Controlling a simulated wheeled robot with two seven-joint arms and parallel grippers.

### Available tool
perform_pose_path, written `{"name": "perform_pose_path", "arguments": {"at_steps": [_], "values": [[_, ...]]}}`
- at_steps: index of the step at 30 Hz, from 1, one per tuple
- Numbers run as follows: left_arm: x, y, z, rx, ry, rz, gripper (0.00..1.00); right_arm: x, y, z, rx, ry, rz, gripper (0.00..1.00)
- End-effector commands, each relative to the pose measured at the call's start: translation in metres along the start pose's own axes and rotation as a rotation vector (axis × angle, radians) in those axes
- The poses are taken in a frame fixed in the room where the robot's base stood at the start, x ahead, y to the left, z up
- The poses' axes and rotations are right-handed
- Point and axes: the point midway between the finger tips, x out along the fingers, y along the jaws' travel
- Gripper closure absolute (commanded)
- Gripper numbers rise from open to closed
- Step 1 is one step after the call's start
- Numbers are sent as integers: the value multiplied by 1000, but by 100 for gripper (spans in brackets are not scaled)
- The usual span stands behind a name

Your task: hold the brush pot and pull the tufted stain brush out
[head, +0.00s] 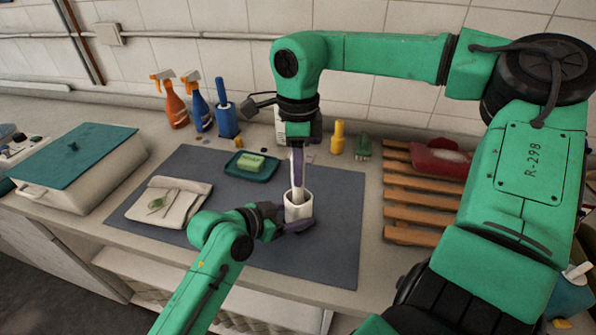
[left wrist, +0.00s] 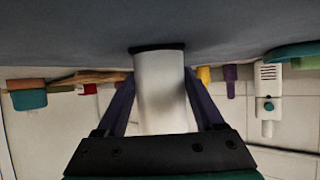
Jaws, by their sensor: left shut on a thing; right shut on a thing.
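The white brush pot (head: 298,211) stands upright on the dark grey mat, right of its middle. My left gripper (head: 297,222) is shut on the pot from the left, low down. In the left wrist view the pot (left wrist: 163,92) sits between the two purple fingers, and the picture is upside down. My right gripper (head: 297,178) points straight down above the pot and is shut on the pale stain brush (head: 300,168). The brush stands upright, its lower end hidden at the pot's mouth or inside. Its tufts are not visible.
A grey mat (head: 335,245) covers the counter. Left are a folded cloth (head: 170,203), a teal dish with green soap (head: 251,164) and a teal-lidded box (head: 75,158). Spray bottles (head: 176,105) and a yellow bottle (head: 338,138) stand behind. A wooden rack (head: 415,205) lies right.

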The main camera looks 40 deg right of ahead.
Motion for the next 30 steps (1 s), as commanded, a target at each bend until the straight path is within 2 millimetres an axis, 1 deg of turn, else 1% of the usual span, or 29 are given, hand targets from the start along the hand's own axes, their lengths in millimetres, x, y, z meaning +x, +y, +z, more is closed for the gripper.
{"name": "perform_pose_path", "arguments": {"at_steps": [30], "values": [[0,0,-1,1,3,0,86,-51,0,0,0,0,-1,100]]}}
